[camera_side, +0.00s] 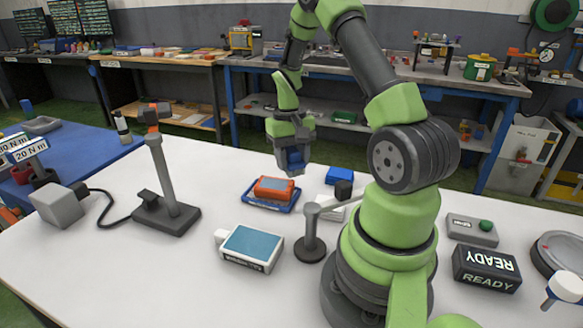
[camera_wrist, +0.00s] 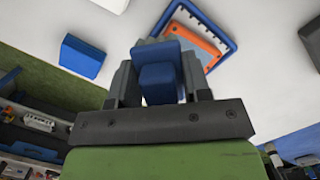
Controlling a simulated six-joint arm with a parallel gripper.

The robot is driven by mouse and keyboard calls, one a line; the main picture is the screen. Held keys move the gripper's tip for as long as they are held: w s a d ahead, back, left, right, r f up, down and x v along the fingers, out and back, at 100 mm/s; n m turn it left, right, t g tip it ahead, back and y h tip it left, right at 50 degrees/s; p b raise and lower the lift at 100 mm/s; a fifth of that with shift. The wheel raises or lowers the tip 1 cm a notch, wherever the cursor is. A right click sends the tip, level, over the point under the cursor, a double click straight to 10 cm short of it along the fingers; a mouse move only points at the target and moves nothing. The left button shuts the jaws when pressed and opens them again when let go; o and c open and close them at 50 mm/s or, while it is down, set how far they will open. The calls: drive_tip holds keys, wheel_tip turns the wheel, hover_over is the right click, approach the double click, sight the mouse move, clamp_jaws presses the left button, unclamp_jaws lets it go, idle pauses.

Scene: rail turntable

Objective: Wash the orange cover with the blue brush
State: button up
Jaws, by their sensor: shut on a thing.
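The orange cover (camera_side: 273,187) lies in a shallow blue tray (camera_side: 254,200) near the middle of the white table. It also shows in the wrist view (camera_wrist: 204,52), partly hidden behind my gripper, inside the blue tray rim (camera_wrist: 224,24). My gripper (camera_side: 291,166) is shut on a blue block-like thing, which appears to be the blue brush (camera_wrist: 160,78). It holds the brush above the table, just behind and slightly right of the cover in the side view. The brush looks clear of the cover. Its bristles cannot be made out.
A separate blue block (camera_side: 340,175) lies right of the tray. A white box with a blue top (camera_side: 252,246) and a small post with an arm (camera_side: 310,243) stand in front. A taller grey stand (camera_side: 165,190) is at left.

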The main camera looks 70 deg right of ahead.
sight(293, 149)
drive_tip(key=shift+r, duration=1.7)
